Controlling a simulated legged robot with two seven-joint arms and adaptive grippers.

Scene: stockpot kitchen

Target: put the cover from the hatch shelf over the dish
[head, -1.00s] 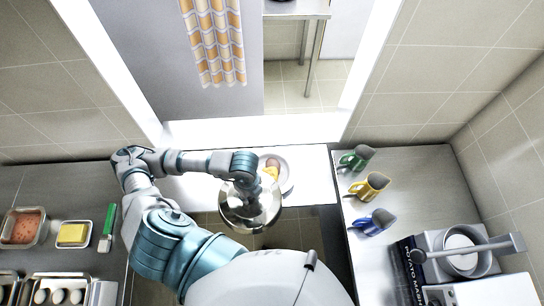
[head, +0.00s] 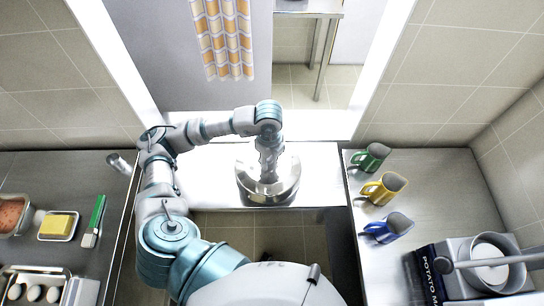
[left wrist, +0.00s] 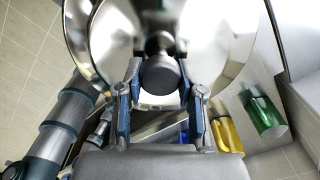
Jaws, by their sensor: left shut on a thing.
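The cover (head: 268,190) is a shiny silver dome with a knob (left wrist: 160,76) on top. My left gripper (head: 266,174) is shut on the knob, and its two fingers also show on either side of the knob in the left wrist view (left wrist: 160,95). The cover is over the white hatch shelf (head: 205,180), near its front edge. The dish is hidden now, apparently beneath the cover. I cannot tell whether the cover rests on the shelf or hangs just above it. My right gripper is not in view.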

